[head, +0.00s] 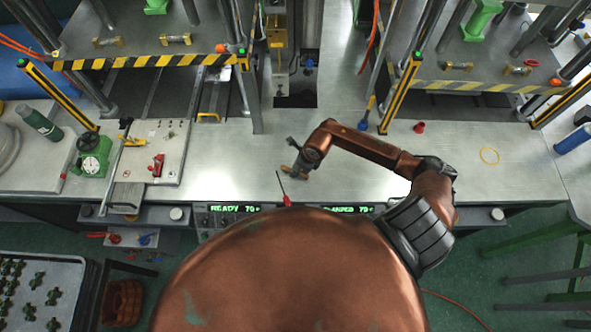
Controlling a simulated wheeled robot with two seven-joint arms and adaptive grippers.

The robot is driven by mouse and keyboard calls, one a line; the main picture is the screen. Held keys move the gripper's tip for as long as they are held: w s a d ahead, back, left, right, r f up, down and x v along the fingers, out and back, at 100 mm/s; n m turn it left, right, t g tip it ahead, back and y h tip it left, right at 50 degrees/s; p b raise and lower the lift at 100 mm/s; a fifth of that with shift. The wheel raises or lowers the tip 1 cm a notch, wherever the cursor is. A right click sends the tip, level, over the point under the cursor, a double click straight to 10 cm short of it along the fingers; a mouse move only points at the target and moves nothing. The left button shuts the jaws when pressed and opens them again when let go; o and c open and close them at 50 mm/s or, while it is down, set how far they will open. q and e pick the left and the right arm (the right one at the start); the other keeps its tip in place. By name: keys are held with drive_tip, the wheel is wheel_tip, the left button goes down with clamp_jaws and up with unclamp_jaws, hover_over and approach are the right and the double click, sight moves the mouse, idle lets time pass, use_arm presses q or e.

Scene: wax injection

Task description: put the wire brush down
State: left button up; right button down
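My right arm comes in from the right and reaches over the bench (235,165). Its gripper (297,160) is low over the bench's middle, near the front edge. A small brown piece (291,173), possibly the wire brush, shows at the fingertips. It is too small to tell whether it is held or lies on the bench. A thin dark tool with a red end (282,190) is just below it, by the front edge. My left gripper is not in view.
Two presses with striped edges (150,62) stand at the back. A red cap (419,127) and a yellow ring (489,155) lie at right. The bench left of my gripper is clear.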

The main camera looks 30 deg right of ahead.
drive_tip(key=shift+f, duration=0.15)
drive_tip(key=c, duration=2)
unclamp_jaws()
drive_tip(key=shift+o, duration=0.2)
drive_tip(key=shift+r, duration=0.35)
drive_tip(key=b+v, duration=0.2)
drive_tip(key=v, duration=0.9)
drive_tip(key=shift+r, duration=0.3)
drive_tip(key=shift+s+d, duration=0.1)
